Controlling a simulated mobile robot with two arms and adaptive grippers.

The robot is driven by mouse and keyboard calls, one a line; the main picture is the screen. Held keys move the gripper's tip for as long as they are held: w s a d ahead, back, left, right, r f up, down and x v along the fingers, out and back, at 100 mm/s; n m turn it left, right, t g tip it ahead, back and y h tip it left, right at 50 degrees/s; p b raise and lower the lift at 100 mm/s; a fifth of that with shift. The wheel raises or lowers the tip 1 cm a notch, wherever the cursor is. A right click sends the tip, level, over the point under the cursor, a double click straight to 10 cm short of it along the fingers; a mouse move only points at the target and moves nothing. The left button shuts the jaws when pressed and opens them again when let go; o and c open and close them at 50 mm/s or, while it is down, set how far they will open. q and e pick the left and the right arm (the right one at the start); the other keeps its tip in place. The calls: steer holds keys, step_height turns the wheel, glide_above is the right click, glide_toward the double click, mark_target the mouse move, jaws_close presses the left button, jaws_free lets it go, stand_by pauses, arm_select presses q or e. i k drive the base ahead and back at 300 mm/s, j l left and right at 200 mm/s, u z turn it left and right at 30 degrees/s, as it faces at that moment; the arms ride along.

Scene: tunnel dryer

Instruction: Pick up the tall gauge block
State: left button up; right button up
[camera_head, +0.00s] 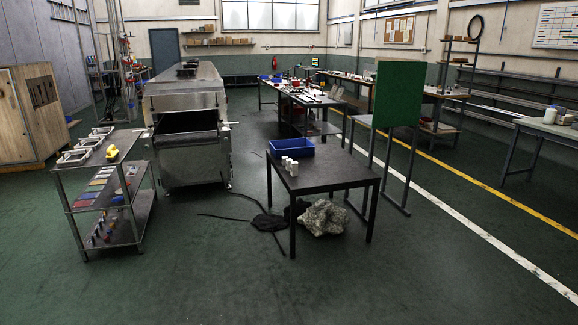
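I cannot make out a tall gauge block for certain. A few small white upright pieces (289,164) stand close together on the near dark table (335,172), in front of a blue tray (273,149); they are too small to tell what they are. Small coloured pieces lie on the lower shelves of the cart (100,165) at the left, also too small to name. Neither of my grippers shows in the view.
A steel tunnel dryer (190,100) stands behind the cart. A yellow object (112,153) lies on the cart's top. A grey rocky lump (323,218) and dark cables lie by the near table. A green board (397,94) stands behind it. The front floor is clear.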

mark_target(294, 165)
steer(key=i, duration=4.9)
